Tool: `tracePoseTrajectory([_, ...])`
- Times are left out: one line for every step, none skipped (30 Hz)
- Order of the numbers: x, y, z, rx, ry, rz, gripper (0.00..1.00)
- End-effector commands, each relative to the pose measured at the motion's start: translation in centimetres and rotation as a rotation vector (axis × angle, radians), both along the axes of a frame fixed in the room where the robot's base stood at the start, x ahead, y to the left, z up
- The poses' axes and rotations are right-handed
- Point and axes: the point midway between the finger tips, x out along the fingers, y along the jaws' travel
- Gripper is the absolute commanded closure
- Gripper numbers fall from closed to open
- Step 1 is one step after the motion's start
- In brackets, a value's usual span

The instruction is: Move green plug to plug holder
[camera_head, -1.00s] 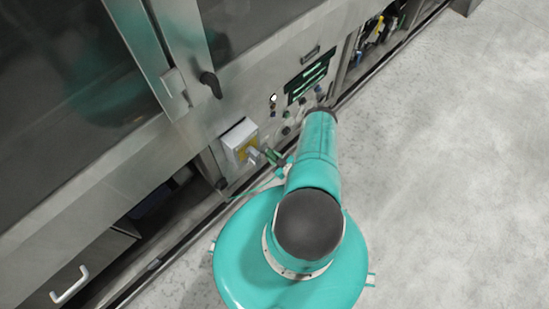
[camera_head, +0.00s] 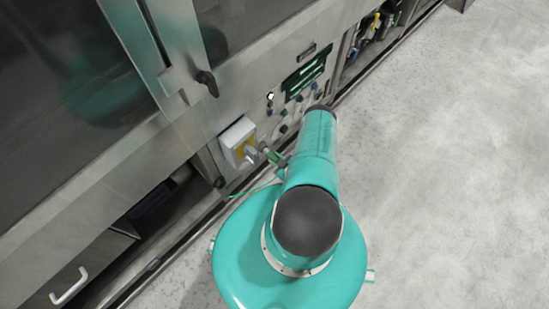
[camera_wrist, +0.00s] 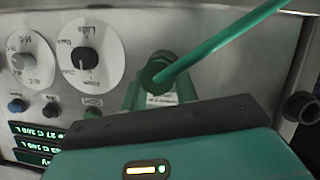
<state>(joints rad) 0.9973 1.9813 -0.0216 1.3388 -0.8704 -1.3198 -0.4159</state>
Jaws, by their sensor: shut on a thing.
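The green plug (camera_wrist: 158,72) shows in the wrist view between the two green fingers of my gripper (camera_wrist: 161,92), which is shut on it. A green cable (camera_wrist: 222,41) runs from the plug to the upper right. In the head view the plug (camera_head: 270,154) is small, close to the machine front, beside the white and yellow switch box, with its cable hanging toward the lower left. My arm partly covers my gripper there. I cannot tell for sure which part is the plug holder, nor whether the plug touches the panel.
The switch box (camera_head: 238,142) stands out from the steel panel left of the plug. Knobs and a lit display (camera_head: 304,74) lie farther along it. In the wrist view a dark round part (camera_wrist: 300,107) sticks out at the right. Open floor (camera_head: 450,180) lies to the right.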

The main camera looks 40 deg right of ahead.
Motion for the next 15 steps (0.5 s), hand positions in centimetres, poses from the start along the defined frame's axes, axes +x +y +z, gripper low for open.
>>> tracePoseTrajectory([-0.1, 0.0, 0.0, 0.000, 0.000, 0.000, 1.00])
tracePoseTrajectory([-0.2, 0.0, 0.0, 0.000, 0.000, 0.000, 1.00])
tracePoseTrajectory([-0.3, 0.0, 0.0, 0.000, 0.000, 0.000, 1.00])
tracePoseTrajectory([-0.4, 0.0, 0.0, 0.000, 0.000, 0.000, 1.00])
tracePoseTrajectory([-0.5, 0.0, 0.0, 0.000, 0.000, 0.000, 1.00])
tracePoseTrajectory([-0.6, 0.0, 0.0, 0.000, 0.000, 0.000, 1.00])
tracePoseTrajectory([-0.7, 0.0, 0.0, 0.000, 0.000, -0.001, 1.00])
tracePoseTrajectory([-0.8, 0.0, 0.0, 0.000, 0.000, 0.000, 1.00])
tracePoseTrajectory([-0.9, 0.0, 0.0, 0.000, 0.000, 0.000, 1.00])
tracePoseTrajectory([-0.9, 0.0, 0.0, 0.000, 0.000, -0.001, 1.00])
tracePoseTrajectory([-1.0, -0.1, 0.0, 0.000, 0.000, 0.000, 1.00])
tracePoseTrajectory([-1.1, -0.1, 0.0, 0.000, 0.000, -0.001, 1.00])
tracePoseTrajectory([-1.2, -0.1, 0.0, 0.000, 0.000, 0.000, 1.00])
tracePoseTrajectory([-1.3, -0.1, 0.0, 0.000, 0.000, -0.001, 1.00])
tracePoseTrajectory([-1.4, -0.1, 0.0, 0.000, 0.000, 0.000, 1.00])
